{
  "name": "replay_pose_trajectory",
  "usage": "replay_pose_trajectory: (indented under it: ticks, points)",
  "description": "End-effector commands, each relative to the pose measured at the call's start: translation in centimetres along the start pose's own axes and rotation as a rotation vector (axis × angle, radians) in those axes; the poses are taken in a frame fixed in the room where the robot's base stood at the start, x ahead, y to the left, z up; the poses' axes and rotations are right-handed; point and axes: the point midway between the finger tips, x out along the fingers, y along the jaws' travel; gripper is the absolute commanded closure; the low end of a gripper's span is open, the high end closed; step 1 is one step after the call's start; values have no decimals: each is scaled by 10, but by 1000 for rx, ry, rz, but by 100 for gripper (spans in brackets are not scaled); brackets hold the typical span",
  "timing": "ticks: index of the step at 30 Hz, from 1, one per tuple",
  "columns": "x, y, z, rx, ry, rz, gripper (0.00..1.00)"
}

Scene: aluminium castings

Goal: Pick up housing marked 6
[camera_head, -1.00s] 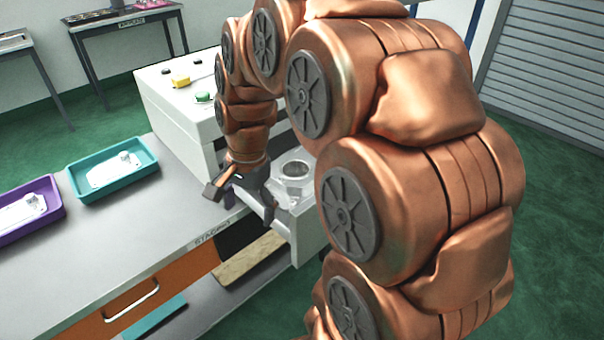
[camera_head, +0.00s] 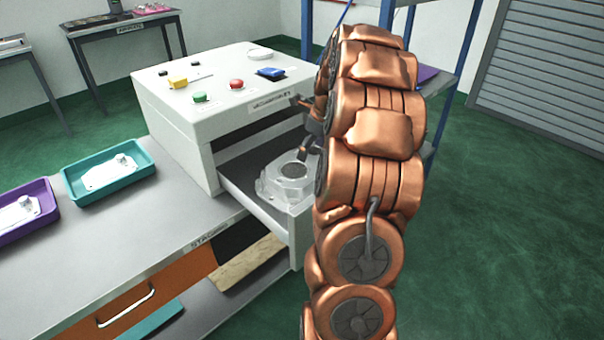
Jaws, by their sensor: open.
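A silver aluminium housing (camera_head: 289,178) with a round opening on top sits in the pulled-out drawer (camera_head: 248,200) of a white machine. No number can be read on it. Paler castings lie in the teal tray (camera_head: 78,188) and the purple tray (camera_head: 10,232) on the left; their marks cannot be read either. My gripper (camera_head: 299,128) is open and empty, above and behind the housing in the picture, near the front face of the machine. Its fingers are spread, with one fingertip close over the housing; I cannot tell whether it touches. My arm partly hides the gripper and the drawer's right side.
The white machine (camera_head: 180,110) carries green and red buttons, a yellow block and a blue item on top. The grey bench (camera_head: 130,240) has clear surface in front of the trays. A blue-framed rack (camera_head: 440,110) stands behind my arm. Green floor is free at right.

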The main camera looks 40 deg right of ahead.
Motion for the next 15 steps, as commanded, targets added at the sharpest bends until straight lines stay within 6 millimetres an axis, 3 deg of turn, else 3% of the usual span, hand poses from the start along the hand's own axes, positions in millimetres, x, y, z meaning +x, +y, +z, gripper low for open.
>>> replay_pose_trajectory:
  ticks: [11, 15]
  points:
    - [29, 2, 1, -4, 2, 1, 17]
    - [48, 4, 2, -4, 5, 7, 17]
